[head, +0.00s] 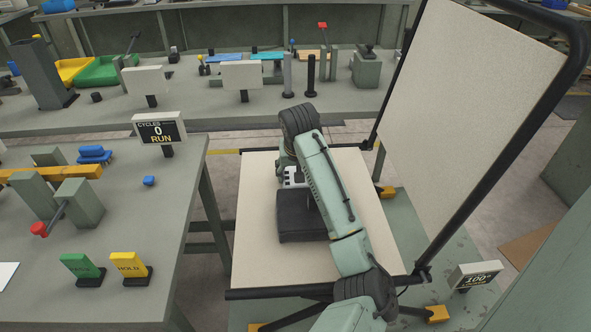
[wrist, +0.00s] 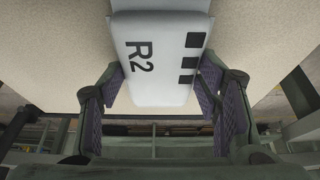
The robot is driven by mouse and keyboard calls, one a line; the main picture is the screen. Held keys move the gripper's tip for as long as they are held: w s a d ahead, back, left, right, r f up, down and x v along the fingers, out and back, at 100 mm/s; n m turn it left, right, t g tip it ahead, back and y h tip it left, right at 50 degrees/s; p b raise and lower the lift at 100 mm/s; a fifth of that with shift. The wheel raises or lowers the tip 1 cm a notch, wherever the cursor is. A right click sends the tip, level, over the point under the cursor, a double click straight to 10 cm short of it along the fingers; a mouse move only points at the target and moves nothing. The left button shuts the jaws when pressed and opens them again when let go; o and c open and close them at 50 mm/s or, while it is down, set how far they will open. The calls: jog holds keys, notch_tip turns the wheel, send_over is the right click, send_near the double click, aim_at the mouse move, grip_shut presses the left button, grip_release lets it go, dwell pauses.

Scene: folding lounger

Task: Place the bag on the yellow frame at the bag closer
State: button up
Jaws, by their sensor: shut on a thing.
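My gripper (wrist: 163,92) has its purple-padded fingers shut on the two sides of a pale block marked R2 (wrist: 155,55) with black squares. This pale block (head: 293,178) also shows in the head view, over the beige lounger seat (head: 258,205), partly hidden by my arm. A dark grey block (head: 300,217) shows just in front of it on the seat side; I cannot tell if they are joined. I cannot clearly make out a bag. A yellow bar (head: 50,173) between grey-green blocks sits on the left table; I cannot tell if it is the yellow frame.
The lounger's raised back panel (head: 468,95) stands to the right. The left table (head: 100,225) holds a RUN sign (head: 160,128), blue pieces (head: 94,153), and green (head: 82,268) and yellow (head: 129,266) tags. A long bench (head: 215,105) with several fixtures runs behind.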

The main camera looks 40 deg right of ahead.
jog(key=shift+f, duration=0.15)
jog(key=o, duration=1.3)
jog(key=shift+c, duration=0.2)
